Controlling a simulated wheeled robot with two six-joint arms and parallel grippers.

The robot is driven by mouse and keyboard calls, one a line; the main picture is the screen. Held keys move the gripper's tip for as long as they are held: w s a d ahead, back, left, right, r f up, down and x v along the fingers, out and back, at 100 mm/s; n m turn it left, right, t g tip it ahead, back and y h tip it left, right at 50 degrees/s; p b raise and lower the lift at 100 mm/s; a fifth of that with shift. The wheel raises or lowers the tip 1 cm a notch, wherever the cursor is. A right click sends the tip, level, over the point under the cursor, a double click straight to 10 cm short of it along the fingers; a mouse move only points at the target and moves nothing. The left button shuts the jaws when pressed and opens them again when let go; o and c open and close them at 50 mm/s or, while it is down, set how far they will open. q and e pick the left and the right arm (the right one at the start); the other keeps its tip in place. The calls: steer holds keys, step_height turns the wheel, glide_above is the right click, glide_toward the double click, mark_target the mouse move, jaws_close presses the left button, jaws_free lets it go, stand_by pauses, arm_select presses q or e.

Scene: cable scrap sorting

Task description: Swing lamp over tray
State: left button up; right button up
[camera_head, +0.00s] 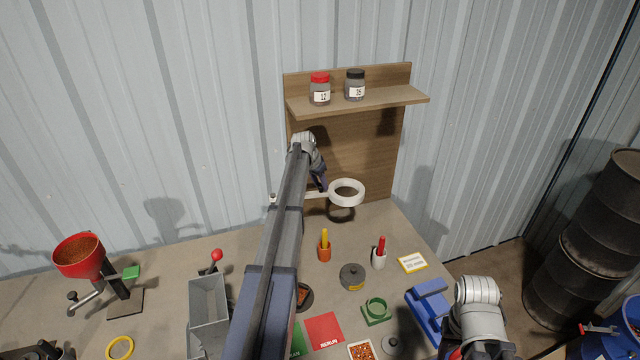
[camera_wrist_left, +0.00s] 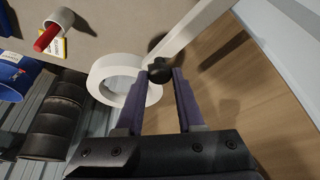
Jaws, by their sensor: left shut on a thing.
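The lamp is a white ring (camera_head: 352,203) on a white arm, held out in front of the wooden back panel. It also shows in the left wrist view (camera_wrist_left: 98,82), with a black knob (camera_wrist_left: 159,69) on its arm. My left gripper (camera_head: 322,186) is at the lamp arm, just left of the ring. In the left wrist view its fingers (camera_wrist_left: 160,76) are shut on the knob. A small white tray (camera_head: 374,357) of orange-brown granules lies at the front edge, cut off by the frame. My right arm shows at lower right, but its fingertips do not.
A wooden shelf (camera_head: 386,99) with two jars stands above the lamp. Below it are an orange holder (camera_head: 324,254), a white holder (camera_head: 379,261), a dark round tin (camera_head: 352,277) and a green ring-shaped fixture (camera_head: 376,316). A grey bin (camera_head: 208,296) stands left of my arm.

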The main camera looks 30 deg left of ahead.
arm_select(q)
jaws_close()
stand_by(0.7)
steer(key=shift+s, duration=0.15)
steer(key=shift+s+d, duration=0.2)
steer(key=s+a+m+g+h, duration=0.1)
steer(key=s+m+g+h, duration=0.3)
steer(key=s+m, duration=1.2)
steer(key=shift+s+a, duration=0.2)
steer(key=shift+s, duration=2.45)
arm_select(e)
steer(key=shift+s+a, duration=0.15)
steer(key=shift+s, duration=0.4)
steer(key=shift+s+a, duration=0.15)
steer(key=shift+s, duration=0.35)
